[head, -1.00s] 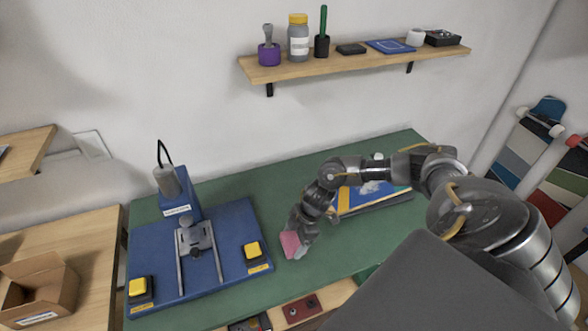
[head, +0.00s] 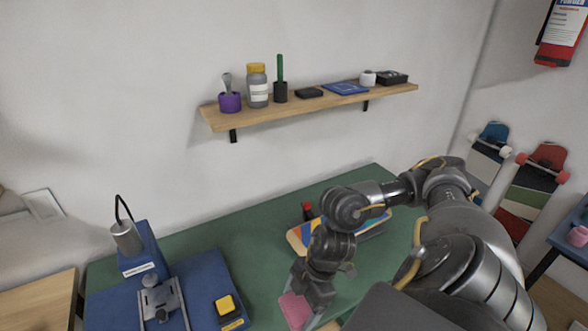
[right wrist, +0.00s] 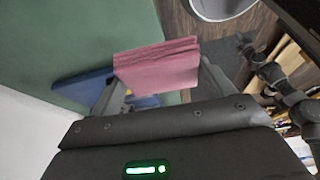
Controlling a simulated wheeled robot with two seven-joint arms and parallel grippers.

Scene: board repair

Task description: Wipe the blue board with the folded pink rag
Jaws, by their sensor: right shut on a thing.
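The folded pink rag (head: 295,311) is held in my right gripper (head: 303,304), low over the green table's front part. In the right wrist view the rag (right wrist: 158,66) sits between the two fingers, its folded layers showing at one edge. A flat blue board (head: 346,88) with a pale outline lies on the wall shelf, well above and behind the gripper. A board with blue, orange and yellow patches (head: 300,236) lies on the table, partly hidden behind my right arm. My left gripper is not in view.
The wooden shelf (head: 310,109) holds a purple pot, a bottle and other small items. Skateboards (head: 535,180) lean at the right wall.

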